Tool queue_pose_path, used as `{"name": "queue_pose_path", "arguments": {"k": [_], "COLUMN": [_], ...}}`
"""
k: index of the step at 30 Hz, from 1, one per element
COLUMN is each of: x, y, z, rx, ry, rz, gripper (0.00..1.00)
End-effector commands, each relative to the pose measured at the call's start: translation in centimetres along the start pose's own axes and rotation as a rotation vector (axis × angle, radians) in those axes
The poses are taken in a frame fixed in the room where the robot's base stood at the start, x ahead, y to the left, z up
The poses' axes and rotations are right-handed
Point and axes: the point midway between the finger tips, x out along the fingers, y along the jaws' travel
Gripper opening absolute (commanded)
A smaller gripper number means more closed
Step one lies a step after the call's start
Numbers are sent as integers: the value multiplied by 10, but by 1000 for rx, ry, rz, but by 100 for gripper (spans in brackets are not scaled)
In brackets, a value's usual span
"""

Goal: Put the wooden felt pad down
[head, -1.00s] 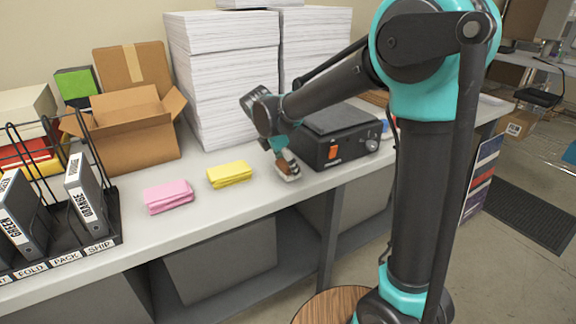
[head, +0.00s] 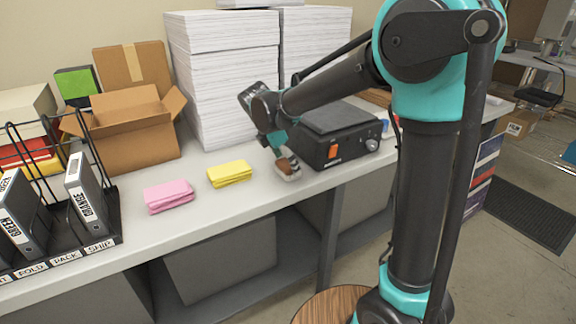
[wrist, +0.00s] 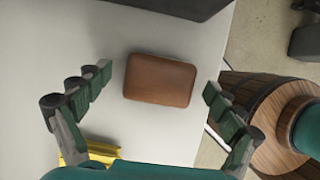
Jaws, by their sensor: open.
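The wooden felt pad (wrist: 160,80) is a brown rounded block. In the wrist view it lies between the spread fingers of my gripper (wrist: 157,88), with a visible gap to the finger on each side. In the head view the pad (head: 287,165) shows as a small brown patch at the end of my gripper (head: 285,167), low over the front of the grey bench (head: 225,202), just left of the black machine. My gripper is open. The pad's underside is hidden, so any felt and its exact contact with the bench cannot be seen.
The black machine (head: 338,150) with an orange switch stands right of my gripper. Yellow cloths (head: 230,174) and pink cloths (head: 168,196) lie to the left. Tall paper stacks (head: 222,75) stand behind. The bench's front edge is close by.

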Motion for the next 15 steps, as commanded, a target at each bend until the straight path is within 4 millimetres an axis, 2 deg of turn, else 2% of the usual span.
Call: {"name": "queue_pose_path", "arguments": {"k": [9, 15], "x": [-65, -96], "y": [-1, 0], "z": [0, 0], "rx": [-2, -1], "ry": [0, 0], "rz": [0, 0], "gripper": [93, 93]}}
